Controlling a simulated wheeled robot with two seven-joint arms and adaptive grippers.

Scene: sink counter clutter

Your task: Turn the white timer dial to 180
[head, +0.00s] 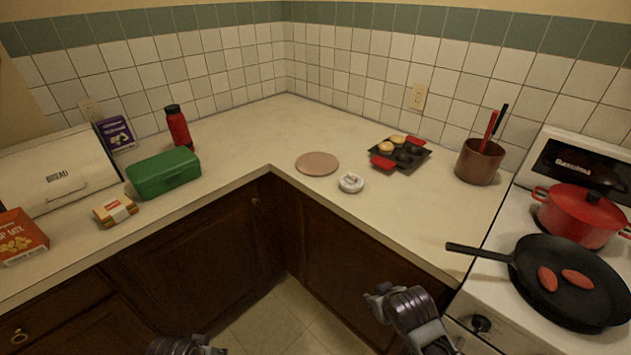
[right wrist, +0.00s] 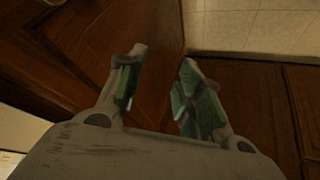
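The white timer dial (head: 351,182) lies on the counter near its front edge, right of the inner corner. It is small and round with a raised knob on top; its markings are too small to read. My right gripper (head: 376,299) is below and in front of the counter, well short of the dial. In the right wrist view the right gripper (right wrist: 158,92) has its two fingers apart with nothing between them, facing the dark cabinets. My left arm (head: 186,346) only shows at the bottom edge; its fingers cannot be made out.
A copper pot (head: 479,162) with utensils is farther right. The black pan's handle (head: 478,252) juts over the counter. Counter (head: 250,140) behind the mat is clear.

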